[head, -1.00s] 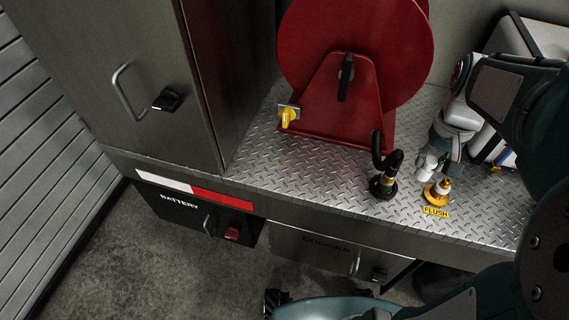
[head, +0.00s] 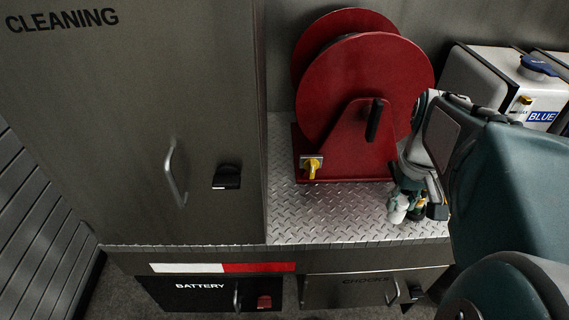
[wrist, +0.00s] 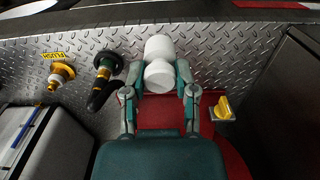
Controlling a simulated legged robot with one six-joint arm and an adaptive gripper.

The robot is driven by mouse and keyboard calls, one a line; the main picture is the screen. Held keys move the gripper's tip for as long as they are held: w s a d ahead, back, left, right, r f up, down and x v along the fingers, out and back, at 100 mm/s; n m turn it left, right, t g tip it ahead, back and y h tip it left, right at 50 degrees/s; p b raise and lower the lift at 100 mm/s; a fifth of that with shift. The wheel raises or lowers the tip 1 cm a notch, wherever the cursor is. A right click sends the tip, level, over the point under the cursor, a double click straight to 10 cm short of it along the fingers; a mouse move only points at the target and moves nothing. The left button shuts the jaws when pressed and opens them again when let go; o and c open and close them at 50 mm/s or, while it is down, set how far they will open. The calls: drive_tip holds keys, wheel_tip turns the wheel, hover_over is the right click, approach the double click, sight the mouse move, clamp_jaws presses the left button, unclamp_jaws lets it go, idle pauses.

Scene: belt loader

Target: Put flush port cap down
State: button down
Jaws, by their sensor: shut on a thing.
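My gripper (wrist: 158,82) is shut on a white, round cap (wrist: 158,76), which sits between the two fingers in the wrist view. In the head view, my gripper (head: 408,200) is low over the diamond-plate deck (head: 330,215), with the white cap (head: 397,210) at its tip. I cannot tell whether the cap touches the deck. The brass flush port (wrist: 61,74), beside a yellow FLUSH label (wrist: 54,55), stands left of the gripper in the wrist view. My gripper largely hides that area in the head view.
A black hose nozzle (wrist: 104,75) stands between the port and my gripper. A red reel (head: 350,90) with a yellow knob (head: 312,165) is behind. A steel cabinet (head: 140,130) is left. White containers (head: 490,75) are at right. Deck left of my gripper is clear.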

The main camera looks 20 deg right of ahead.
drive_tip(key=w+a+f, duration=0.1)
drive_tip(key=w+f, duration=0.3)
drive_tip(key=w+a+f, duration=0.2)
drive_tip(key=w+f, duration=0.2)
drive_tip(key=w+a+f, duration=0.1)
drive_tip(key=w+f, duration=0.3)
drive_tip(key=shift+w+a+f, duration=0.15)
drive_tip(key=shift+a+f, duration=0.15)
drive_tip(key=shift+a, duration=0.1)
drive_tip(key=shift+a+f, duration=0.15)
drive_tip(key=shift+f, duration=0.05)
drive_tip(key=shift+a, duration=0.5)
drive_tip(key=shift+d+f, duration=0.1)
drive_tip(key=shift+f, duration=0.05)
drive_tip(key=shift+c, duration=2)
unclamp_jaws()
drive_tip(key=shift+d, duration=0.4)
drive_tip(key=shift+a, duration=0.1)
